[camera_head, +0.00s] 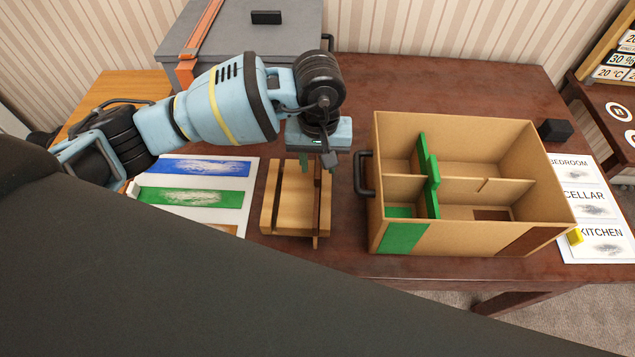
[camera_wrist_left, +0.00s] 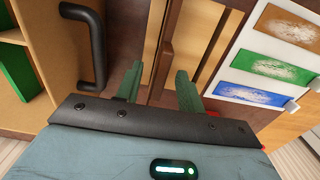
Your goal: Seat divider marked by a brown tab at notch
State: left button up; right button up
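The open tan box (camera_head: 545,170) stands at the right of the table. A green divider (camera_head: 429,175) stands in its left part. Brown patches mark the front wall (camera_head: 535,240) and the floor (camera_head: 490,214) at right; a notch (camera_head: 483,185) shows in the middle wall. A slotted wooden rack (camera_head: 285,205) stands left of the box. My left gripper (camera_head: 318,160) is above the rack, pointing down. In the left wrist view its green fingers (camera_wrist_left: 160,88) are apart, with the rack's wood beyond. I cannot make out a brown tab. My right gripper is not in view.
A black handle (camera_head: 362,174) juts from the box's left side towards the rack. A card with blue and green stripes (camera_head: 190,195) lies left of the rack. A grey chest (camera_head: 240,35) stands behind. Room-name cards (camera_head: 585,205) lie right of the box.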

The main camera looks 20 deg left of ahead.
pick_arm(q)
jog(key=shift+f, duration=0.7)
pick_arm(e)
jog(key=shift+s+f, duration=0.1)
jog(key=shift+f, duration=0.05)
pick_arm(q)
jog(key=shift+c, duration=0.5)
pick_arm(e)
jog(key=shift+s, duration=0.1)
pick_arm(q)
grip_shut()
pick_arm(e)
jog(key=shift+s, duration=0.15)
